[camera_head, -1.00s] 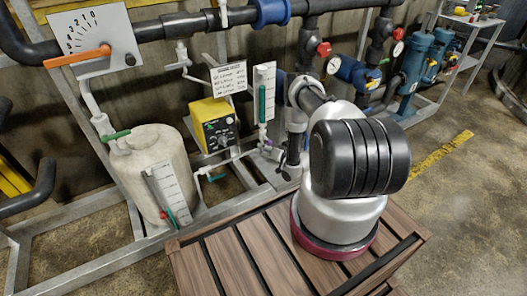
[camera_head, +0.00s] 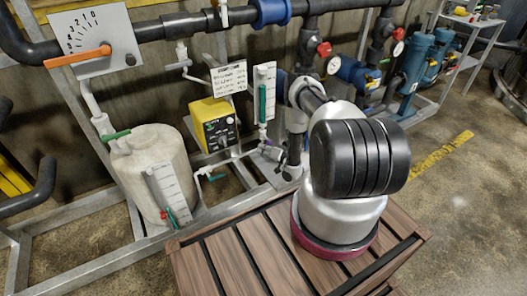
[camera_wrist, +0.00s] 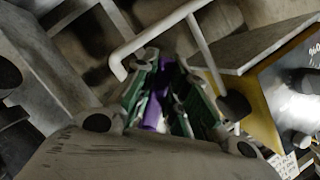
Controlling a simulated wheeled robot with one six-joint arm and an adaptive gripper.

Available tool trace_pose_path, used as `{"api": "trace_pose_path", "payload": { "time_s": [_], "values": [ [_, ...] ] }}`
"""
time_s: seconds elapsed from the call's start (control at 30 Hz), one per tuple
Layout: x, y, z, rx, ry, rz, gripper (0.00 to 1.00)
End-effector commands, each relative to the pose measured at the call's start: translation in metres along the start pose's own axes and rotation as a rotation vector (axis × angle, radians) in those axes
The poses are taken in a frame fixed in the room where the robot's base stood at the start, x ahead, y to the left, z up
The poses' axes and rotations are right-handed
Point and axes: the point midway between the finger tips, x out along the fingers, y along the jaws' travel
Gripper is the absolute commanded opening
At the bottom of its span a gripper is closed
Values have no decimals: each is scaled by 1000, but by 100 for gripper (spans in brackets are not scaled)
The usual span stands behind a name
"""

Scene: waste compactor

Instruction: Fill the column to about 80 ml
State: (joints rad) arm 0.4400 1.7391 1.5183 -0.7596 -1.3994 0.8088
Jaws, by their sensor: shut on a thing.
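The column (camera_head: 264,95) is a slim tube on a white graduated board right of the yellow pump. Green shows along its lower part, but I cannot read the marks or tell liquid from tube. I cannot tell how far the handle is turned. In the head view my arm partly hides the area beside the column, and the fingertips are not clear there.
The yellow pump (camera_head: 214,124) stands just left of the column, with a text card (camera_head: 229,78) above. A pale tank (camera_head: 150,170) with its own scale board (camera_head: 168,192) stands farther left. Pipes and the steel frame crowd the column. Open floor (camera_head: 455,210) lies right.

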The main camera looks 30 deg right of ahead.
Motion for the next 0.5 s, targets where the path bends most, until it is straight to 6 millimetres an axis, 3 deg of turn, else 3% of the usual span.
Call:
{"api": "trace_pose_path", "payload": {
  "time_s": [0.5],
  "values": [
    [-2, -20, -4, 374, 2, -154, 0]
  ]
}}
